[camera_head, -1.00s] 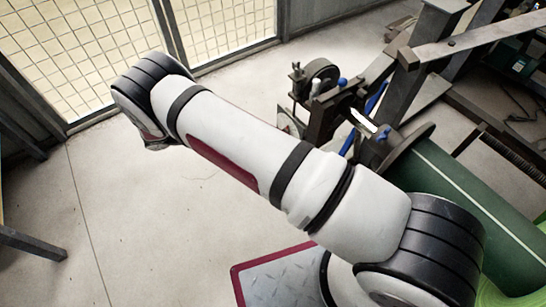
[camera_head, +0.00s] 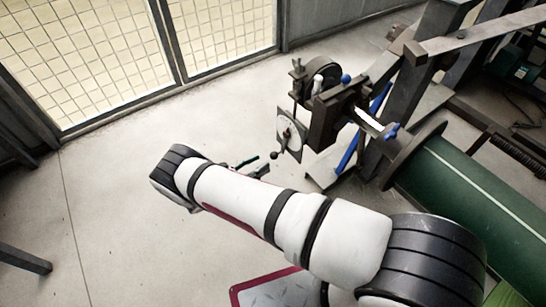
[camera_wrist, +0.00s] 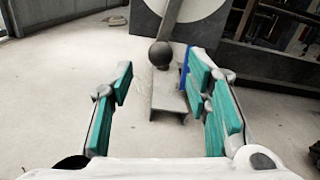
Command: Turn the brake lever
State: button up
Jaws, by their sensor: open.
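The brake lever (camera_head: 279,147) is a thin dark arm with a ball knob, in front of a pale round dial plate on the machine. In the wrist view the lever (camera_wrist: 171,17) hangs down from the top, and its dark ball knob (camera_wrist: 160,53) is ahead of the fingers, between their tips from left to right and slightly above them. My gripper (camera_head: 256,166) is left of and slightly below the knob in the head view. In the wrist view my gripper (camera_wrist: 160,76) is open, its teal finger pads wide apart with nothing held.
The machine frame (camera_head: 335,112) stands right of the lever. A blue bar (camera_head: 350,148) slants below it; a blue bar (camera_wrist: 185,66) also shows near the right finger. A green roll (camera_head: 475,195) lies at right. A mesh fence (camera_head: 80,55) is behind.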

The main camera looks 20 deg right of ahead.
aim_at(270, 158)
jog(key=b+x, duration=0.1)
jog(key=x, duration=0.5)
jog(key=shift+w+d, duration=0.1)
jog(key=shift+d, duration=0.25)
grip_shut()
